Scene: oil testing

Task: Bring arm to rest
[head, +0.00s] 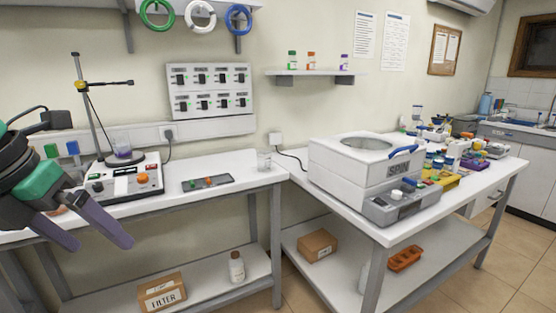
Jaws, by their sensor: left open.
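My left gripper (88,231) is at the left edge of the head view, in front of the left bench. Its two dark purple fingers are spread apart with nothing between them. They point down and to the right, near the bench's front edge. The rest of that arm goes out of the picture on the left. My right gripper is not in this view.
Floor shows at right.

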